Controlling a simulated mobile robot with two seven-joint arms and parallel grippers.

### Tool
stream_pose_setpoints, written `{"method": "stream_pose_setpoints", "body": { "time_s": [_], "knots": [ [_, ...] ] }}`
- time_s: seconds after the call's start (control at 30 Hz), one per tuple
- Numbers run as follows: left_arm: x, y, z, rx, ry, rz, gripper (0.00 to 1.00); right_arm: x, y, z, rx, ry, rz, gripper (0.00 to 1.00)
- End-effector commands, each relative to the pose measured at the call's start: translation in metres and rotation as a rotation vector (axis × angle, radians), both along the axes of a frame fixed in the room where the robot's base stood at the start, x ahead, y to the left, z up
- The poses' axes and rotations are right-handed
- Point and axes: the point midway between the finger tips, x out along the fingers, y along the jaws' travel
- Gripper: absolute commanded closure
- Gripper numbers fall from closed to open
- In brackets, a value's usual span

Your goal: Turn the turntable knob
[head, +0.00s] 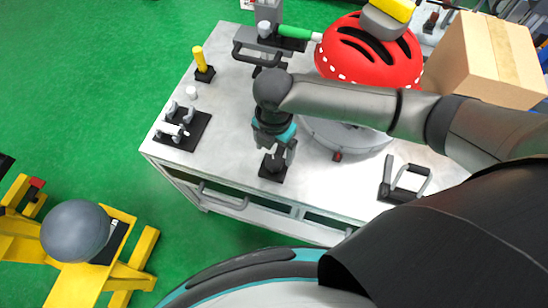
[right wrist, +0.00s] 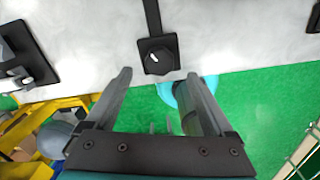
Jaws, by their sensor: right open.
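The turntable knob (right wrist: 159,56) is a dark round knob with a white mark on a black square plate. In the head view its plate (head: 272,168) lies near the table's front edge, partly covered by my right gripper (head: 277,152). In the right wrist view the open, empty fingers of this gripper (right wrist: 158,77) point towards the knob, one to each side of it in the picture. I cannot tell the height left between fingertips and knob. The grey turntable (head: 345,136) carries a red helmet (head: 370,52). My left gripper is not in view.
The white table (head: 228,140) bears a black plate with grey fittings (head: 183,128) at left, a yellow post (head: 203,64), a grey handle (head: 408,180) at right and a cardboard box (head: 487,58). A yellow stand with a grey ball (head: 75,231) is at lower left.

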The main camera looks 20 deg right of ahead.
Motion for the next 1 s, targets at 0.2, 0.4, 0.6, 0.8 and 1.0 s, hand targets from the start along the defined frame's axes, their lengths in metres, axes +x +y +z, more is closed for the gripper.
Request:
{"method": "stream_pose_setpoints", "body": {
  "time_s": [0.2,0.4,0.6,0.8,1.0],
  "knots": [
    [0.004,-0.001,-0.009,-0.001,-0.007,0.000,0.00,-0.001,0.000,-0.030,-0.001,0.002,0.000,0.12],
    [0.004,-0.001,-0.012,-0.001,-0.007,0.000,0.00,0.000,0.000,-0.045,-0.001,0.002,0.000,0.12],
    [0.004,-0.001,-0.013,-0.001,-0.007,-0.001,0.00,0.000,0.000,-0.050,-0.001,-0.001,0.000,0.12],
    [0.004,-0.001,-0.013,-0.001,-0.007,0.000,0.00,0.000,0.000,-0.050,0.000,0.000,0.000,0.12],
    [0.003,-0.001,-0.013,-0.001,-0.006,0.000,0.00,0.000,0.000,-0.049,0.000,0.000,0.000,0.31]
  ]
}}
